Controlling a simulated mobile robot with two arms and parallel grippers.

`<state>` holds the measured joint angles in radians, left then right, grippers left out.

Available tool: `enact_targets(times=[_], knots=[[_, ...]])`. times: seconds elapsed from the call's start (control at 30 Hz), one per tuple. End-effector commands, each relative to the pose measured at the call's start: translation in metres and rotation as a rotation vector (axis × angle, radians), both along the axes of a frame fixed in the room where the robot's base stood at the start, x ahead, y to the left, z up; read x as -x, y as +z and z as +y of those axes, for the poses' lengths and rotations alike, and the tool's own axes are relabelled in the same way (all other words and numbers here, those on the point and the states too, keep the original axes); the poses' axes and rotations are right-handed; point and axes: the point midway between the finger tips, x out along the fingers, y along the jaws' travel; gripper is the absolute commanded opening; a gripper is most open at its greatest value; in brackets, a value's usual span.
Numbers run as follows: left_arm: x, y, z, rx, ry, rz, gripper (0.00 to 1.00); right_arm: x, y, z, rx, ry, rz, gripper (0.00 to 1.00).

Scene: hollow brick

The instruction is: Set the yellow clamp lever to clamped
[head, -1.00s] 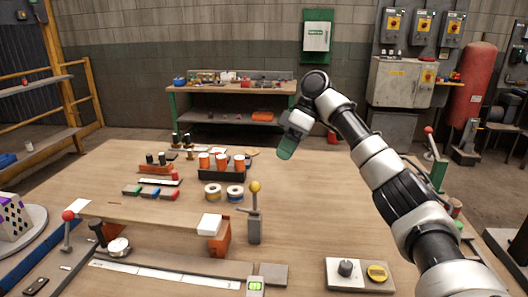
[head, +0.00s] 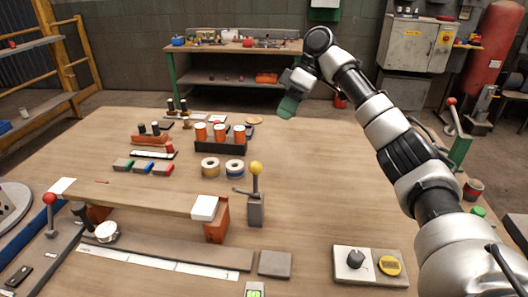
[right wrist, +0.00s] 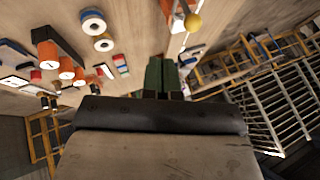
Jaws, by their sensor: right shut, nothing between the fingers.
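The yellow clamp lever (head: 256,169) has a yellow ball on an upright grey stem, on a small grey block (head: 256,210) near the table's middle. A thin grey arm sticks out left from its stem. In the right wrist view the yellow ball (right wrist: 193,22) shows at the top, right of the fingers. My right gripper (head: 288,106) is raised over the table's far side, behind and right of the lever and apart from it. Its green fingers (right wrist: 162,75) are together with nothing between them. My left gripper is in neither view.
A long board (head: 140,198) with a white end block lies left of the lever. Tape rolls (head: 210,167) and a rack of orange cups (head: 220,146) stand behind it. A dial panel (head: 369,266) is at front right. The table between lever and right arm is clear.

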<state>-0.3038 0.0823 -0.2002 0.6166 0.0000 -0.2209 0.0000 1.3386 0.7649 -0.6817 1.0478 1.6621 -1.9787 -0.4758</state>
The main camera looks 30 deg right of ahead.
Motion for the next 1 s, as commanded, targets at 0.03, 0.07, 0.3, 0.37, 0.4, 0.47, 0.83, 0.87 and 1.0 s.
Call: enact_targets(times=[0.03,0.07,0.3,0.37,0.4,0.47,0.83,0.87,1.0], knots=[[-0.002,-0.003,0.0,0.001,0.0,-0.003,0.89,0.001,-0.01,0.005,0.002,0.002,0.002,0.0],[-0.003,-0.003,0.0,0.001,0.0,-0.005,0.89,0.001,-0.015,0.008,0.002,0.002,0.004,0.0],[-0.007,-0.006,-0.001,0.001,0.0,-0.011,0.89,0.003,-0.058,0.038,0.001,0.002,0.003,0.0],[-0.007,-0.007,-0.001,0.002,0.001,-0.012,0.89,0.003,-0.068,0.045,0.0,0.002,0.004,0.0],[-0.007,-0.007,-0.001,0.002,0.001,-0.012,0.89,0.004,-0.073,0.049,-0.001,0.002,0.003,0.0],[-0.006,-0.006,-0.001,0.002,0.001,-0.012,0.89,0.011,-0.072,0.055,0.001,0.002,-0.001,0.0],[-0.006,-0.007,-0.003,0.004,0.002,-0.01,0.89,0.029,-0.077,0.076,-0.001,0.0,0.001,0.0],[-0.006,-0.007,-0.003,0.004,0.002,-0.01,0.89,0.029,-0.077,0.076,-0.001,0.0,0.001,0.0],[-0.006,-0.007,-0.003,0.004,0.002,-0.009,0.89,0.029,-0.077,0.076,-0.001,0.0,0.001,0.0]])
